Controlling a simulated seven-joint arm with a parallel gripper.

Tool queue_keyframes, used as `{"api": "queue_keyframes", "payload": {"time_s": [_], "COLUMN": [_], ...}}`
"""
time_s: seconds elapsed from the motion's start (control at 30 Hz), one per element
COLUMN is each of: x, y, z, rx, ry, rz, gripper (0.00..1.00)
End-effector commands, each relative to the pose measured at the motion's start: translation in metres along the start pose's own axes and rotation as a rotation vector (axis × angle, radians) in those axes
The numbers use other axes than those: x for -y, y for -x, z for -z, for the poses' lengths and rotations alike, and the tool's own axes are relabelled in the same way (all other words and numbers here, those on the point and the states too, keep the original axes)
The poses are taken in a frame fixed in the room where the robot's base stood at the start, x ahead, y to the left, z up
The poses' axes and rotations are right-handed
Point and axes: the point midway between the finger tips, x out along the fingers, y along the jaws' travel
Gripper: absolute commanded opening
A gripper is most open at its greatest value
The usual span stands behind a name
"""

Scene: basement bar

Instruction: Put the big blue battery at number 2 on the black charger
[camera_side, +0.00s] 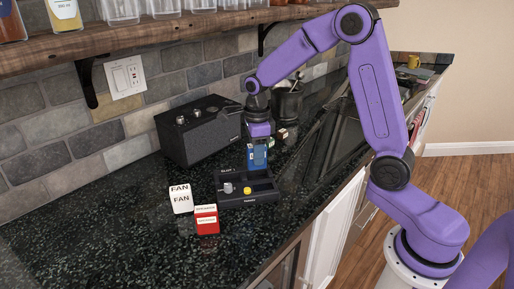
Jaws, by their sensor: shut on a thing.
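The big blue battery (251,158) is upright between the fingers of my gripper (257,150), which is shut on it. The battery is just above or at the back part of the black charger (262,202); I cannot tell whether it touches. The charger lies on the dark counter and carries a grey round part (228,188) and a yellow round part (247,190) near its front. The number 2 is too small to read.
A white block marked FAN (181,199) and a red block with white labels (206,219) stand left of the charger. A black speaker (197,130) stands behind. A dark container (288,103) and small items (281,133) are behind the gripper. The counter's front left is clear.

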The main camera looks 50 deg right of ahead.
Motion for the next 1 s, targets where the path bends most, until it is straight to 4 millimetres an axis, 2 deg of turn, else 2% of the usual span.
{"api": "queue_keyframes", "payload": {"time_s": [0.6,1.0], "x": [0.0,0.0], "y": [-0.03,-0.037], "z": [0.0,0.0], "rx": [-0.001,0.0], "ry": [0.0,0.0], "rz": [-0.001,0.0], "gripper": [0.0,0.0]}}
